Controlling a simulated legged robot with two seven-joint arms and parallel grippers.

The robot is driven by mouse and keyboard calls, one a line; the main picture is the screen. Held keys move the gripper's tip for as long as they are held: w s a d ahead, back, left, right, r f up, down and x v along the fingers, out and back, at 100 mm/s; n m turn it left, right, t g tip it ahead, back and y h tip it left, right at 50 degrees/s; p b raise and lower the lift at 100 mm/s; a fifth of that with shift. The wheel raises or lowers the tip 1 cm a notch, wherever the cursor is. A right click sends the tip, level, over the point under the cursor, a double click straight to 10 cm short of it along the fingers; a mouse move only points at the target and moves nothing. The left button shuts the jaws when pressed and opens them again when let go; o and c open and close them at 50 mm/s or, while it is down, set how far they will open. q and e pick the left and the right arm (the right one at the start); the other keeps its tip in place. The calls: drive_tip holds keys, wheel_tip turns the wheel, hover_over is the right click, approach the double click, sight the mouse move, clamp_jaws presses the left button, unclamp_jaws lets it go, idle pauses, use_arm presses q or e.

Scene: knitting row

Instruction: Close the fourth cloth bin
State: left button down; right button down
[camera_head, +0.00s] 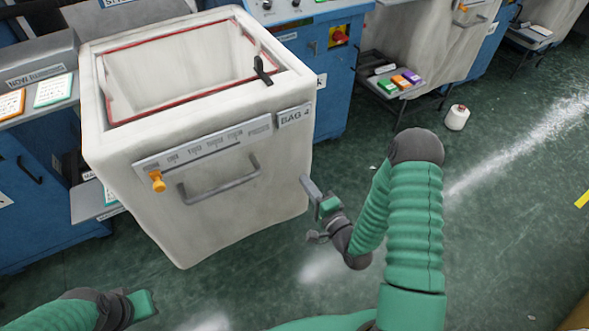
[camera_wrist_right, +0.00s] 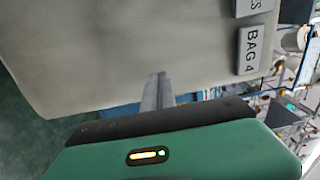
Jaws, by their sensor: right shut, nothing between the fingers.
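The fourth cloth bin (camera_head: 245,190), a pale cloth box labelled BAG 4 (camera_head: 294,117), stands out from the blue machines at the left. Its top is open with a red-edged rim, and its front has a grey handle (camera_head: 218,184) and an orange knob (camera_head: 157,182). My right gripper (camera_head: 309,187) is shut and empty beside the bin's right front edge; contact cannot be told. In the right wrist view its fingers (camera_wrist_right: 158,92) point at the bin's cloth (camera_wrist_right: 95,55), below the BAG 4 label (camera_wrist_right: 252,50). My left gripper (camera_head: 142,304) shows only its green body at bottom left; its fingers are hidden.
Blue machines (camera_head: 335,80) stand behind the bin, with more pale bins (camera_head: 430,50) farther right. A small shelf holds coloured blocks (camera_head: 400,82). A white yarn cone (camera_head: 457,117) stands on the green floor. The floor at right is mostly clear, with a pale dusty streak (camera_head: 520,145).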

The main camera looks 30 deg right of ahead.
sight(290, 161)
drive_tip(key=w+b, duration=0.1)
drive_tip(key=w, duration=0.5)
drive_tip(key=shift+a, duration=0.1)
use_arm(q)
drive_tip(key=shift+f, duration=0.65)
use_arm(e)
drive_tip(key=shift+w, duration=0.45)
